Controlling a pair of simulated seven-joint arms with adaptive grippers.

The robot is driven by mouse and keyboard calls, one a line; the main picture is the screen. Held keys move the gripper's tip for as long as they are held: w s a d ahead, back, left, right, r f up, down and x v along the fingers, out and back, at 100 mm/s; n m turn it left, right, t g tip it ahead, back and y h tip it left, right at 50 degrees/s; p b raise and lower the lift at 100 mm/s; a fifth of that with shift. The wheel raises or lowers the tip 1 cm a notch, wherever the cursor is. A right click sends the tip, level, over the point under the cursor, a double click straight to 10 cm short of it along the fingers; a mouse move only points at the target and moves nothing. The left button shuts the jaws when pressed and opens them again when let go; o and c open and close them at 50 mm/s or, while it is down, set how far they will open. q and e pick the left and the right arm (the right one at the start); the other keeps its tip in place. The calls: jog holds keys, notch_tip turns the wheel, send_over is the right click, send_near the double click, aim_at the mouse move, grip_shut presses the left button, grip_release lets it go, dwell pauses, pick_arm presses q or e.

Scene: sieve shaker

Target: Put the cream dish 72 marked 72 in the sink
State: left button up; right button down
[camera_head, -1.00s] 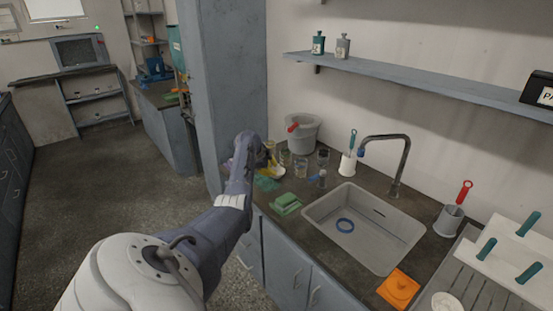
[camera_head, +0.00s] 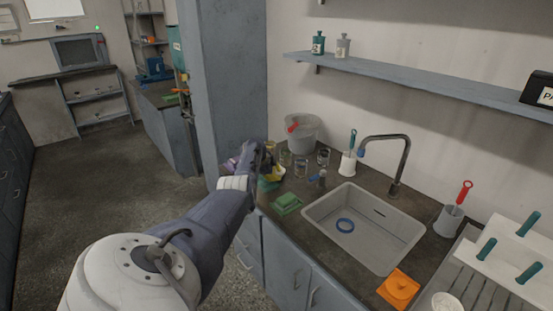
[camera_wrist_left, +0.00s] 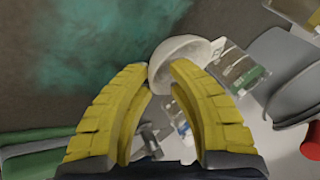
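A cream-white round dish (camera_wrist_left: 184,60) shows in the left wrist view, at the tips of my left gripper's yellow fingers (camera_wrist_left: 158,72). Its marking cannot be read. The fingers are apart, and the right finger overlaps the dish's edge; I cannot tell whether they touch it. In the head view my left gripper (camera_head: 272,170) is low over the back left of the counter, and the arm hides most of that spot. My right gripper is not in view.
Glass beakers (camera_head: 301,166) and a grey bucket (camera_head: 300,135) stand close to the left gripper. A tap (camera_head: 400,165) rises behind the sink. An orange piece (camera_head: 398,287) lies at the sink's front right.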

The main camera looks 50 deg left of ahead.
pick_arm(q)
jog(key=shift+o, duration=0.4)
grip_shut()
jog(key=shift+r, duration=0.1)
